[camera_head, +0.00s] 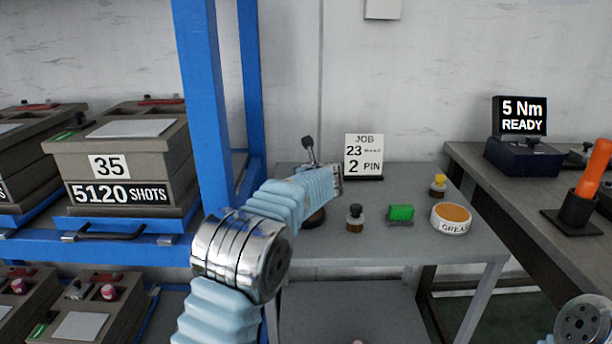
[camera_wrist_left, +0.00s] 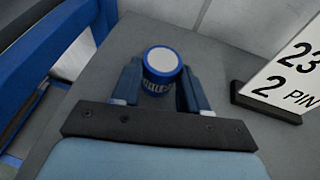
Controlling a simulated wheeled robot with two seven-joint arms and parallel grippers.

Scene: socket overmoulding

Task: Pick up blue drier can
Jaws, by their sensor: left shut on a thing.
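The blue drier can (camera_wrist_left: 160,68) has a pale round top and a blue rim, with blurred lettering on its side. In the left wrist view it stands between the two fingers of my left gripper (camera_wrist_left: 160,86), which is shut on it. The can looks upright at the grey table surface; I cannot tell whether its base touches it. In the head view my left arm hides the can and most of the gripper. My right gripper is not in view.
The job sign (camera_head: 364,156) stands right of the gripper. Along the grey table (camera_head: 400,262) are a dark-capped bottle (camera_head: 355,218), a green block (camera_head: 401,213), a grease tub (camera_head: 451,219) and a yellow-capped bottle (camera_head: 438,185). A blue rack post (camera_head: 208,100) rises at left.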

